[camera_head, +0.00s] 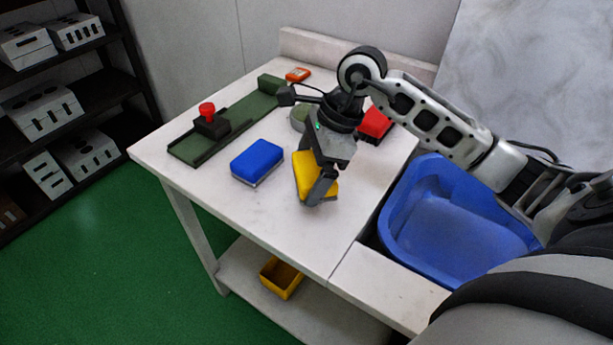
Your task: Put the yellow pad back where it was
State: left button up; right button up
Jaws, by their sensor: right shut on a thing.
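The yellow pad (301,168) is on or just above the white table (245,215), to the right of the blue pad; I cannot tell whether it touches the table. My right gripper (318,196) comes down over it from above and is shut on it. The gripper's body and fingers hide part of the pad. My left gripper is not in view.
A blue pad (257,162) lies left of the gripper. A red pad (375,124) lies behind it. A green track (188,150) with a red-knobbed block (208,117) runs along the left. A blue bin (455,215) is at right. The table's front is clear.

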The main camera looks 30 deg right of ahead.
jog(key=shift+w+f, duration=0.5)
jog(key=shift+f, duration=0.05)
jog(key=shift+f+p, duration=0.45)
jog(key=shift+f, duration=1.15)
jog(key=shift+f, duration=0.15)
jog(key=o, duration=0.8)
jog(key=shift+o, duration=0.2)
